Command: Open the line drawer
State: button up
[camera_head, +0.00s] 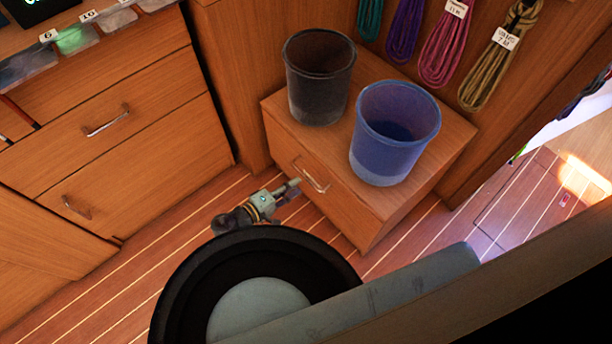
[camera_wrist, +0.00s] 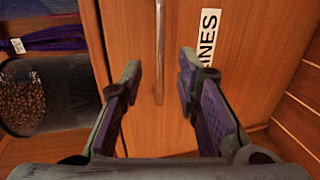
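The line drawer (camera_head: 338,200) is the wooden front of the low box under two buckets, and it looks shut. Its metal handle (camera_head: 312,177) is on the front. In the wrist view the drawer front (camera_wrist: 235,85) carries a white label (camera_wrist: 208,38) reading "LINES". My gripper (camera_head: 296,186) is at the handle, just left of it in the head view. In the wrist view my gripper (camera_wrist: 160,66) is open, with one finger on each side of the handle (camera_wrist: 160,45). I see gaps between the handle and both fingers.
A dark bucket (camera_head: 319,80) and a blue bucket (camera_head: 394,135) stand on the box. Coiled lines (camera_head: 448,42) hang on the wall behind. Another drawer cabinet (camera_head: 120,125) stands at left. Striped floor (camera_head: 400,240) is bare in front of the box.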

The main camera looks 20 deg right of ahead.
aim_at(306, 177)
jog(key=x, duration=0.6)
jog(key=shift+d+p, duration=0.1)
jog(key=shift+p, duration=0.2)
jog(key=shift+c, duration=0.2)
grip_shut()
dwell(0.3)
